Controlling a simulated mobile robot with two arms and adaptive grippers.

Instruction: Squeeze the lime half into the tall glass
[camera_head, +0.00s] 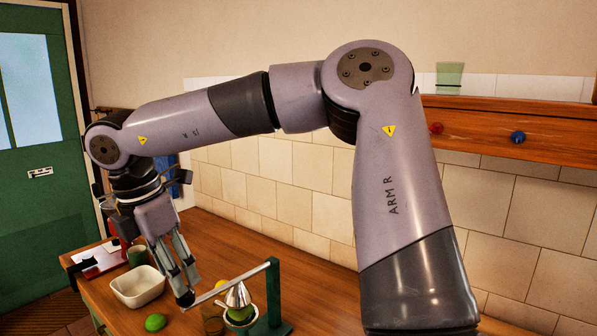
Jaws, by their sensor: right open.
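A green citrus press (273,292) stands at the front of the wooden counter. A metal cone (238,296) hangs under the lever, over a green piece, perhaps the lime half (241,313), in the press cup. A green lime (155,322) lies left of the press. My left gripper is out of view.
A white bowl (139,287) and a green cup (137,256) stand left of the gripper. A wooden shelf (505,120) on the tiled wall bears a translucent green vessel (449,77). My right arm spans the view and hides part of the counter.

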